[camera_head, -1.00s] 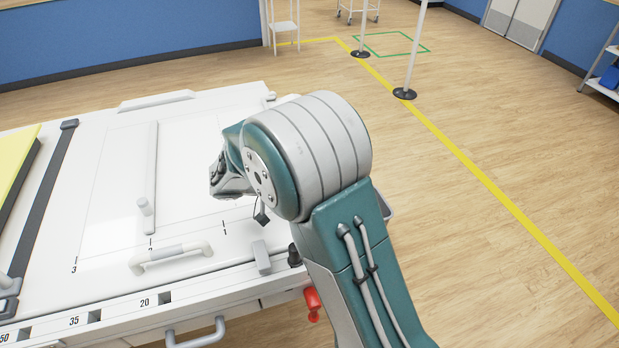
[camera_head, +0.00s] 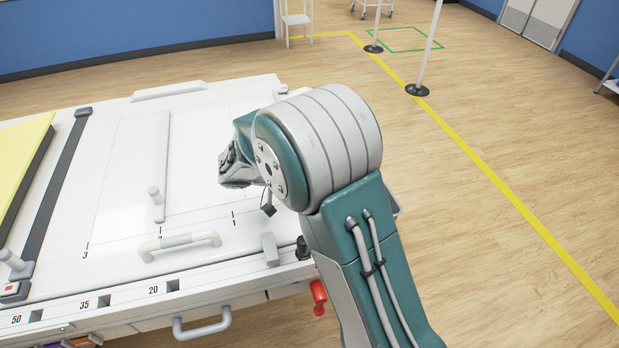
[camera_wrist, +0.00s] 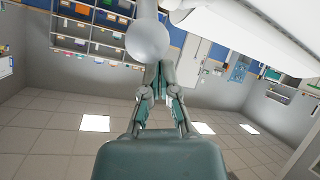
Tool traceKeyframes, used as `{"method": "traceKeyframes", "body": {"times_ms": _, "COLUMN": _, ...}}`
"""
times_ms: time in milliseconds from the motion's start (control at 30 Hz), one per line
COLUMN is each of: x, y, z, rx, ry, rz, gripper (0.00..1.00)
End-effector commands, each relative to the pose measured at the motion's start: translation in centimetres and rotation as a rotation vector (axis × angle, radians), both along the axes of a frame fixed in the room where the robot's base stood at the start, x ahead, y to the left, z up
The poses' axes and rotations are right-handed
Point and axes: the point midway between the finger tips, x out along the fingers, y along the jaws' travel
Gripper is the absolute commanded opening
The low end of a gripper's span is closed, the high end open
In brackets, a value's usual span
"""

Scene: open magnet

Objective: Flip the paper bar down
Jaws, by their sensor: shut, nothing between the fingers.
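I cannot tell for certain which is the paper bar. My gripper (camera_wrist: 158,66) is shut and empty in the wrist view. A round pale knob (camera_wrist: 148,40) on a stem is close in front of its fingertips; contact cannot be told. In the head view, my arm hides part of the board's right side.
A white handle (camera_head: 180,245) stands at the board's front, beside a small grey block (camera_head: 270,250). A drawer handle (camera_head: 202,322) and a red knob (camera_head: 319,297) are on the front edge. A yellow pad (camera_head: 22,155) lies at left.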

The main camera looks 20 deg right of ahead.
Motion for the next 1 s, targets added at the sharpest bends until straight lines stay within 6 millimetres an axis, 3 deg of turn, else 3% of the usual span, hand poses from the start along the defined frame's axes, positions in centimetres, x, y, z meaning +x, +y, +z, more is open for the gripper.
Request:
{"method": "traceKeyframes", "body": {"times_ms": 167, "x": 1.6, "y": -1.3, "z": 2.3, "rx": 0.001, "ry": -0.005, "rz": -0.002, "gripper": 0.00}}
{"method": "traceKeyframes", "body": {"times_ms": 400, "x": 0.5, "y": 4.1, "z": 4.2, "rx": -0.001, "ry": -0.002, "rz": 0.006, "gripper": 0.00}}
{"method": "traceKeyframes", "body": {"times_ms": 600, "x": -0.1, "y": 7.0, "z": 5.5, "rx": -0.001, "ry": -0.001, "rz": 0.003, "gripper": 0.00}}
{"method": "traceKeyframes", "body": {"times_ms": 1000, "x": -0.4, "y": 7.7, "z": 6.0, "rx": 0.000, "ry": 0.001, "rz": 0.000, "gripper": 0.00}}
